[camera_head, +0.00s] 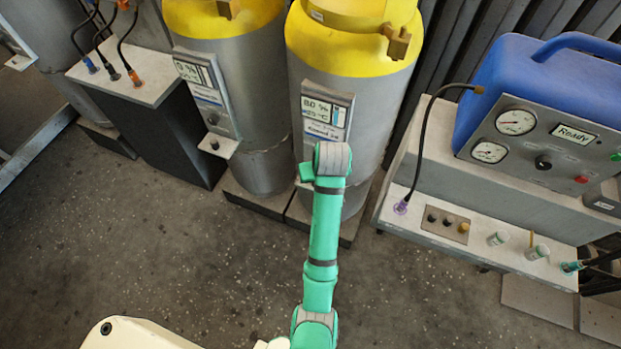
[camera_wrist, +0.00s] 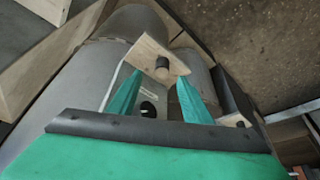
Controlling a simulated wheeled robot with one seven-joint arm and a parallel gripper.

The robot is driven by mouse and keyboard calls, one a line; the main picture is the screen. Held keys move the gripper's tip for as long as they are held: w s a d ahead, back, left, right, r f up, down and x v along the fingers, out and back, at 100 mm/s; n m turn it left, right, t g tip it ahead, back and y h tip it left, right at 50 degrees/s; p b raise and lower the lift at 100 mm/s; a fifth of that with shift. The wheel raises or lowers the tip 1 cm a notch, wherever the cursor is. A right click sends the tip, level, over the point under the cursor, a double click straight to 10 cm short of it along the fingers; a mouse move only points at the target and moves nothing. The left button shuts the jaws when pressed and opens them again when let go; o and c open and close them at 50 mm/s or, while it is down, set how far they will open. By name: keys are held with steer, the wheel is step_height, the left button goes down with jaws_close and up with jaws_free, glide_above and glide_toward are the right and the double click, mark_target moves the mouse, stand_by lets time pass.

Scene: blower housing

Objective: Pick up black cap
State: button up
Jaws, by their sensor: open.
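A small black cap (camera_wrist: 162,68) sits on a pale shelf (camera_wrist: 148,48) that juts from a grey tank in the wrist view. My gripper (camera_wrist: 159,76) is open, and its two teal fingertips appear on either side of the cap in that view. Whether the cap is at fingertip depth I cannot tell; no contact shows. In the head view, my arm reaches the front of the middle yellow-topped tank (camera_head: 355,110) and hides that tank's shelf and most of the gripper. A second dark cap (camera_head: 214,145) sits on the left tank's shelf; a similar one (camera_wrist: 241,124) shows at right in the wrist view.
A grey bench (camera_head: 480,235) at the right carries a small plate with two black caps (camera_head: 447,222) and a yellow one. A blue gauge unit (camera_head: 540,110) stands behind it. A dark stand (camera_head: 150,130) is at left. The speckled floor in front is clear.

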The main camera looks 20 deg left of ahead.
steer(key=shift+w+d+f, duration=0.1)
steer(key=shift+w+f, duration=0.1)
steer(key=shift+f, duration=0.05)
steer(key=x, duration=0.4)
steer(key=shift+s+a+f, duration=0.3)
steer(key=shift+s, duration=0.05)
steer(key=shift+w+a+f, duration=0.1)
steer(key=shift+w+f, duration=0.15)
steer(key=shift+f, duration=0.15)
steer(key=c, duration=1.1)
